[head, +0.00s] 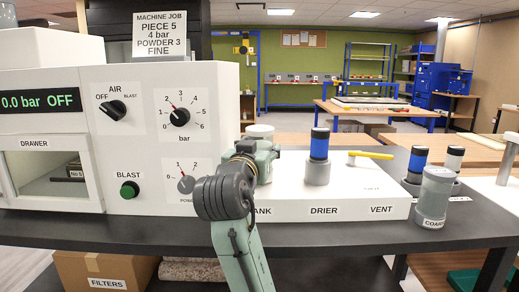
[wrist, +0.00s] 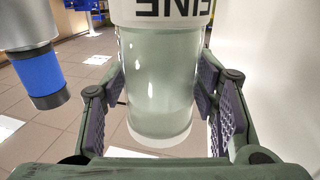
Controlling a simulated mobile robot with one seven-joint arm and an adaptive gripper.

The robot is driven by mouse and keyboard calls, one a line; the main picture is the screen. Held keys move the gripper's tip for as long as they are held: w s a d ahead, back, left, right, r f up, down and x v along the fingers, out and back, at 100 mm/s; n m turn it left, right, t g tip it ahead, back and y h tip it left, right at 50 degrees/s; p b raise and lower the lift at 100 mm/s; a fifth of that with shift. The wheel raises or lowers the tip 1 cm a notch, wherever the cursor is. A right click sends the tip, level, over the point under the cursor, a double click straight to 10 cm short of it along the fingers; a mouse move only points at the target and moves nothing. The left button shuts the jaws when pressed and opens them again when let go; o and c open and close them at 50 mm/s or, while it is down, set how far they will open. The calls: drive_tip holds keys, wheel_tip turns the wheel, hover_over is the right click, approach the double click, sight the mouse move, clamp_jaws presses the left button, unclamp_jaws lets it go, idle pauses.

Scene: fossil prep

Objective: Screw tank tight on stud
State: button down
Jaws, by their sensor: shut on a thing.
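The tank, a clear, pale greenish cylinder labelled FINE (wrist: 157,85), fills the middle of the wrist view, where its lettering appears upside down. My gripper (wrist: 162,88) is shut on it, with one padded finger on each side. In the head view, my gripper (head: 262,152) is at the TANK position of the white panel (head: 345,208), largely covered by my own arm. Only the tank's pale end (head: 260,130) shows above it. The stud is hidden, so I cannot tell how the tank sits on it.
The blue drier (head: 319,148) stands close to the right of my gripper, with the yellow vent lever (head: 370,155) beyond. A cylinder labelled COARSE (head: 434,195) stands at the bench's right. The machine cabinet (head: 150,165) reads 0.0 bar OFF and blocks the left.

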drive_tip(key=c, duration=0.6)
unclamp_jaws()
drive_tip(key=shift+o, duration=0.2)
drive_tip(key=v, duration=0.8)
